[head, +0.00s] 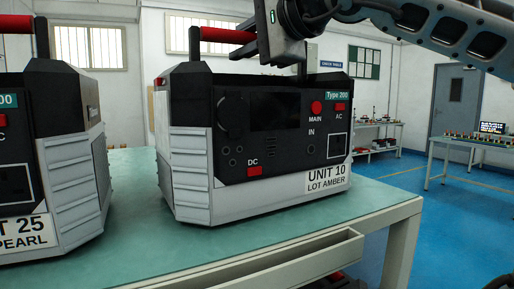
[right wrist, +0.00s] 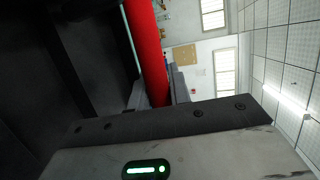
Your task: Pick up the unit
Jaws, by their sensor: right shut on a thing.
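The unit labelled UNIT 10, LOT AMBER (head: 300,165) is a grey and black box with a red top handle. It stands upright on the green-topped table (head: 390,190), and I see no clear gap beneath it. My right gripper (head: 262,42) comes in from the upper right and is shut on the red handle (head: 228,35). The handle also shows as a red bar in the right wrist view (right wrist: 148,45). The fingertips are partly hidden. My left gripper is in neither view.
A similar unit labelled UNIT 25, PEARL (head: 45,165) stands to the left on the same table, with a narrow gap between them. An open tray or drawer (head: 300,265) is under the table's front edge. Other tables (head: 470,140) stand far behind on blue floor.

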